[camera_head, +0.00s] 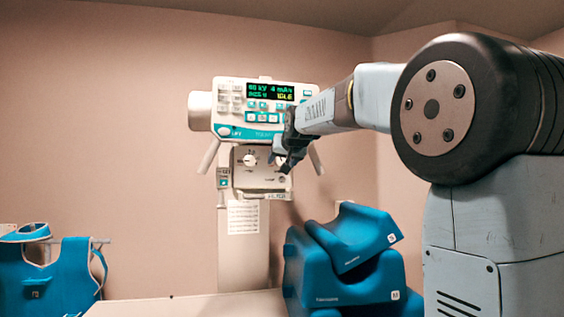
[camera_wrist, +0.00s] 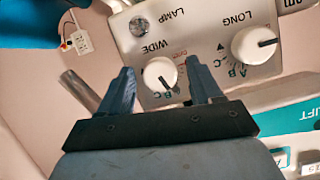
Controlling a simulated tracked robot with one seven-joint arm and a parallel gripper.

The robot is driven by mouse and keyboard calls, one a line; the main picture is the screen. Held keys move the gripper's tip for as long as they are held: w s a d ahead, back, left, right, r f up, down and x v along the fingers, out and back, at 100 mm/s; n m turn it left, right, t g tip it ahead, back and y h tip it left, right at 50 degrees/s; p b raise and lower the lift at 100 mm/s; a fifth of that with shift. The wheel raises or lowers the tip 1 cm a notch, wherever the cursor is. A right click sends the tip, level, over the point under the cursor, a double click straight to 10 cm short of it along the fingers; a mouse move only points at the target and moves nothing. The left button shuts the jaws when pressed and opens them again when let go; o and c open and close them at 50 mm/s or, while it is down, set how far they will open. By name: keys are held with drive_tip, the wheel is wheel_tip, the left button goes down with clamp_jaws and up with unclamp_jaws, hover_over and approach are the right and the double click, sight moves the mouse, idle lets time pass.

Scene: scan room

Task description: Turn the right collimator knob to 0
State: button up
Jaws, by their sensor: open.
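The right collimator knob (camera_wrist: 160,73) is white and round with a dark pointer mark, in the wrist view, where the panel appears roughly upside down. Its pointer slants toward the lower right in that view. My gripper (camera_wrist: 160,66) is open, with one finger on each side of this knob in the picture. I cannot tell whether the fingertips reach around it or touch it. In the head view my gripper (camera_head: 285,164) is in front of the right part of the collimator panel (camera_head: 262,180) and largely hides the right knob. The left knob (camera_head: 249,159) also shows in the wrist view (camera_wrist: 254,45).
A control console (camera_head: 262,105) with a lit green display is above the panel. Handles (camera_head: 209,156) slope down on both sides. Blue foam blocks (camera_head: 345,270) are stacked below right, and a blue apron (camera_head: 45,270) hangs at left. A pale table surface (camera_head: 190,306) lies below.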

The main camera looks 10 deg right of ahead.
drive_tip(key=shift+w, duration=0.2)
drive_tip(key=shift+c, duration=0.5)
drive_tip(key=c, duration=0.9)
drive_tip(key=shift+c, duration=0.2)
drive_tip(key=shift+f+n, duration=0.1)
drive_tip(key=shift+n, duration=0.2)
drive_tip(key=shift+a+n+h, duration=0.1)
drive_tip(key=shift+n+h, duration=0.7)
drive_tip(key=shift+n, duration=0.2)
drive_tip(key=n+h, duration=0.1)
drive_tip(key=n, duration=0.1)
drive_tip(key=shift+a+n+h, duration=0.1)
drive_tip(key=shift+n+h, duration=0.2)
drive_tip(key=shift+h, duration=0.1)
drive_tip(key=n+h, duration=0.1)
drive_tip(key=n+t, duration=0.1)
drive_tip(key=n, duration=0.1)
drive_tip(key=n+h, duration=0.1)
drive_tip(key=n, duration=0.1)
drive_tip(key=shift+a+f+t+h, duration=0.1)
drive_tip(key=shift+f+t+h, duration=0.2)
drive_tip(key=shift+t, duration=0.1)
